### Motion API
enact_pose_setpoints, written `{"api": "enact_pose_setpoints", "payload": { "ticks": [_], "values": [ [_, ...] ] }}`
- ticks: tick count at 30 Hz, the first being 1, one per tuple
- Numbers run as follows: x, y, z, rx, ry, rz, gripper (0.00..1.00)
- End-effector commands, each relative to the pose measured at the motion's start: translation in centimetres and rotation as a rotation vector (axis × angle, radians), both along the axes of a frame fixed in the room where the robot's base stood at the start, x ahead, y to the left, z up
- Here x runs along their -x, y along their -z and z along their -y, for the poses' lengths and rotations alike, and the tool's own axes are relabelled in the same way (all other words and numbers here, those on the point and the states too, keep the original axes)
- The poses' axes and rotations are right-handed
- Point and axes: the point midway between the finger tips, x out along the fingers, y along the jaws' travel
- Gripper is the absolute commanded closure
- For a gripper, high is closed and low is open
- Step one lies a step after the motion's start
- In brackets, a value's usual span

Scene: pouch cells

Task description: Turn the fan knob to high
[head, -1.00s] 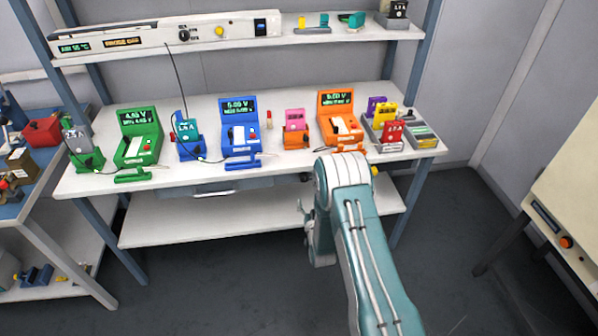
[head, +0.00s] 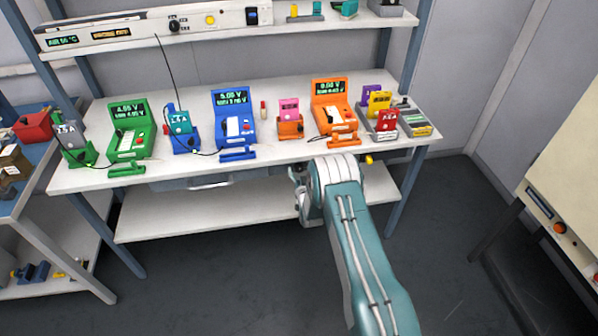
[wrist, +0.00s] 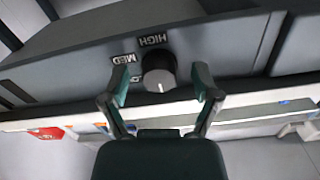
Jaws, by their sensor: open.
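The black round fan knob (wrist: 159,72) sits on a grey panel (wrist: 225,45) in the wrist view. HIGH (wrist: 153,40) and MED (wrist: 124,59) labels stand around it, and a third label is mostly hidden. The knob's white mark points to the bottom of the picture, away from HIGH. My gripper (wrist: 161,76) is open, with one finger on each side of the knob and visible gaps between. In the head view my arm covers part of the scene, and I cannot make out the fingers clearly.
In the head view, a white bench (head: 75,178) holds several coloured testers and stands. A shelf panel (head: 220,20) above it carries a black knob (head: 174,25) and displays. A cream cabinet (head: 560,150) stands at right. Dark floor (head: 220,285) in front is clear.

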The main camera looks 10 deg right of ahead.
Motion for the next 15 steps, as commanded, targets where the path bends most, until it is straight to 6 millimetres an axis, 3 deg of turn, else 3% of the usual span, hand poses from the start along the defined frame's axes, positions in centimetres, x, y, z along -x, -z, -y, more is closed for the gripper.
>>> {"api": "enact_pose_setpoints", "payload": {
  "ticks": [6,7,12,15],
  "values": [
    [-0.07,-0.02,-0.14,0.002,0.000,0.000,0.21],
    [-0.07,-0.02,-0.15,0.002,0.000,0.000,0.25],
    [-0.06,-0.02,-0.15,0.002,0.000,0.000,1.00],
    [-0.08,-0.02,-0.16,0.002,-0.001,0.000,1.00]
  ]
}}
